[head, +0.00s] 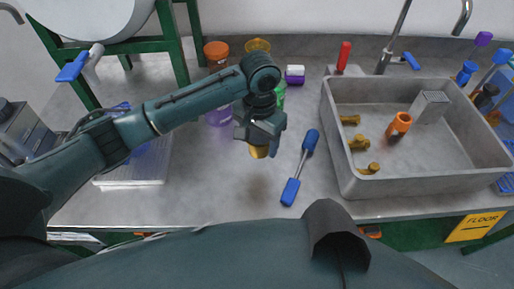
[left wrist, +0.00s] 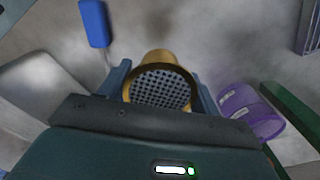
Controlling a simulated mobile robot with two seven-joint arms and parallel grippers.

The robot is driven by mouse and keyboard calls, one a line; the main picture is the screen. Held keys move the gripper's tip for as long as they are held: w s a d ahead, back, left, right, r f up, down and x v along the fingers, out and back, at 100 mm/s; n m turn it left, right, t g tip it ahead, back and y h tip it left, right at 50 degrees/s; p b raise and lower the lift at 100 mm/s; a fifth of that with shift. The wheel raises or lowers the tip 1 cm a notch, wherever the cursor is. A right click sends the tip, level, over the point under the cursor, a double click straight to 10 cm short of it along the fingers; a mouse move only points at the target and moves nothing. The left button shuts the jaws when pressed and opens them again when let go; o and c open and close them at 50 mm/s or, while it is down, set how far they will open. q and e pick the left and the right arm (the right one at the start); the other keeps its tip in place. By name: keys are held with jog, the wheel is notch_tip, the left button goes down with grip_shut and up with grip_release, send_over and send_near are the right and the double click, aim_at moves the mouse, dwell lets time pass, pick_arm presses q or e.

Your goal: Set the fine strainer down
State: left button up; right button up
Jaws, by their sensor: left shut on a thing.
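The fine strainer (left wrist: 160,85) is a gold-brown ring with a dark mesh of round holes. In the left wrist view it sits between the two blue-grey fingers of my left gripper (left wrist: 160,90), which is shut on it. In the head view, my left gripper (head: 262,146) is over the middle of the counter, and only the strainer's lower yellow part (head: 258,152) shows under it. A dark shadow lies on the counter below, so the strainer appears held above the surface. My right gripper is not in view.
A blue-handled tool (head: 300,166) lies right of the gripper. The grey sink (head: 349,182) holds several brass pieces and an orange-capped item (head: 399,124). A purple container (left wrist: 250,110) stands near the strainer. Jars stand behind. The counter's front middle (head: 225,195) is clear.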

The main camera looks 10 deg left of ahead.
pick_arm(q)
jog(key=shift+a+f, duration=0.1)
jog(key=shift+f, duration=3.4)
jog(key=shift+s+f, duration=0.1)
jog(key=shift+f, duration=0.05)
jog(key=o, duration=1)
